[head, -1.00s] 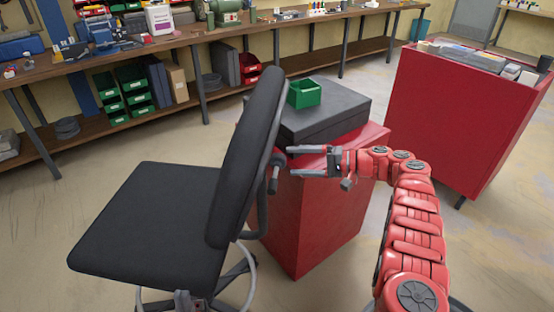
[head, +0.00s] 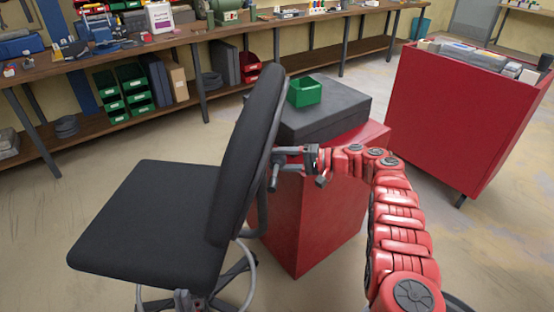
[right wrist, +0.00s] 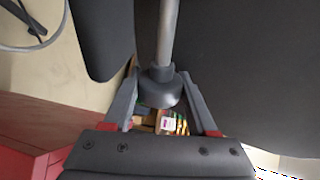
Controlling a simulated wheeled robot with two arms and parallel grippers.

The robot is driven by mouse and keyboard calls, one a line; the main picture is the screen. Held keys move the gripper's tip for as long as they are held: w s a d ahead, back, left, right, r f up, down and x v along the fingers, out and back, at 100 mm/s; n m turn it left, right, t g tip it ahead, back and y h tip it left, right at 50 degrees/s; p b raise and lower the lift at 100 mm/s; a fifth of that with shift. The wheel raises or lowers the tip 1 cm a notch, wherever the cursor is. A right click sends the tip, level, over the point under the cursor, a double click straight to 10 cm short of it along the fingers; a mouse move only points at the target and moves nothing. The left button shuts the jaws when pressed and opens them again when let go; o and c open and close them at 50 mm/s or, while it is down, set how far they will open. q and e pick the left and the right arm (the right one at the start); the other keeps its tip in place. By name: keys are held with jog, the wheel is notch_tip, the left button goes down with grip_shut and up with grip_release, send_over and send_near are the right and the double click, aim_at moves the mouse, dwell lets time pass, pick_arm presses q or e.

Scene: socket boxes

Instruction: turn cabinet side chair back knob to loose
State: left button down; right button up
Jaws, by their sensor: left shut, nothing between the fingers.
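The black chair (head: 165,212) stands left of the red cabinet (head: 318,215), its back (head: 248,155) toward the cabinet. A grey knob (right wrist: 162,90) with a rod shows in the right wrist view. In the head view, a grey handle-like part (head: 274,180) sticks out behind the chair back. My right gripper (head: 284,156), on the red arm from the lower right, is at this part. In the wrist view its fingers (right wrist: 161,105) are open on either side of the knob, with gaps showing beside it. My left gripper is not seen.
A dark grey case (head: 325,108) with a green bin (head: 305,91) on it lies on the cabinet. A larger red cabinet (head: 460,125) stands at right. A long workbench (head: 180,38) runs along the wall.

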jog(key=c, duration=0.5)
jog(key=shift+f+b, duration=0.15)
jog(key=shift+b, duration=0.25)
jog(key=shift+c, duration=0.2)
jog(key=y+b, duration=0.3)
jog(key=b, duration=0.4)
jog(key=t+y+b, duration=0.1)
jog(key=y+b, duration=0.1)
jog(key=b, duration=0.5)
jog(key=shift+f+m+t+y, duration=0.2)
jog(key=shift+m+t+y, duration=0.1)
jog(key=shift+y, duration=0.1)
jog(key=shift+r+y+b, duration=0.2)
jog(key=shift+y+b, duration=0.1)
jog(key=shift+b, duration=0.5)
jog(key=shift+r, duration=0.2)
jog(key=o, duration=1.4)
jog(key=shift+c, duration=0.2)
